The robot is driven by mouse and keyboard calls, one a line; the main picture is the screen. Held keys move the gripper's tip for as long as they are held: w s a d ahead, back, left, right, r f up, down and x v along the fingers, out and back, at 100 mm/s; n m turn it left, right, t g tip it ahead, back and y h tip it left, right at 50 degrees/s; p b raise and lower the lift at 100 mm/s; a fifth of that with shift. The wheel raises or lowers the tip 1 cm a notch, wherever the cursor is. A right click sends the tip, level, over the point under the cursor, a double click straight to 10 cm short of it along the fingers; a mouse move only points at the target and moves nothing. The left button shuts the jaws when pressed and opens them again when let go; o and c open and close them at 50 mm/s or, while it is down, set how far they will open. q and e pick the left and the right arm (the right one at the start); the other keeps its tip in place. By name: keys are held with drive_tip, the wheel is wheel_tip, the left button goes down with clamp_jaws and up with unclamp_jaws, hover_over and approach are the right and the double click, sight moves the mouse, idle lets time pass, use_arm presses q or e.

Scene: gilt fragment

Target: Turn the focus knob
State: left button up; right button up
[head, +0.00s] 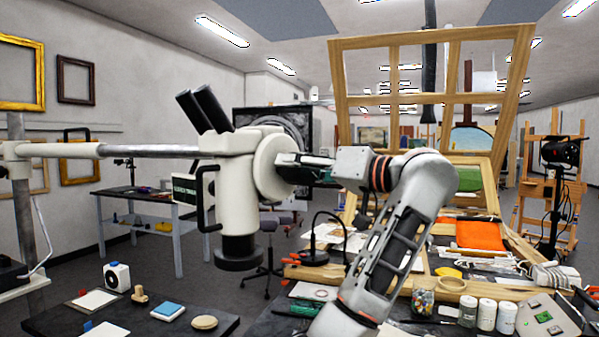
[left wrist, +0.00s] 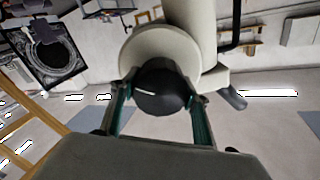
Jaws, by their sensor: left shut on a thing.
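The white microscope head (head: 238,190) with black eyepieces (head: 203,108) hangs on a grey horizontal arm at left centre. A round cream housing (head: 272,166) is on its right side. The black focus knob (left wrist: 158,88), with a short white mark, sticks out of this housing in the left wrist view. My left gripper (head: 290,166) reaches the housing from the right and is shut on the knob, its teal-edged fingers on either side of it in the wrist view. In the head view the fingers largely hide the knob. My right gripper is not in view.
The cluttered bench at right holds jars (head: 487,314), an orange cloth (head: 481,235) and a small black lamp (head: 314,254). A dark table (head: 207,323) with small items lies below the microscope.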

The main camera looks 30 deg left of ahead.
use_arm(q)
drive_tip(key=shift+m, duration=0.9)
drive_tip(key=o, duration=1.1)
drive_tip(key=d, duration=0.7)
drive_tip(key=shift+s+d, duration=0.3)
drive_tip(key=shift+f, duration=0.1)
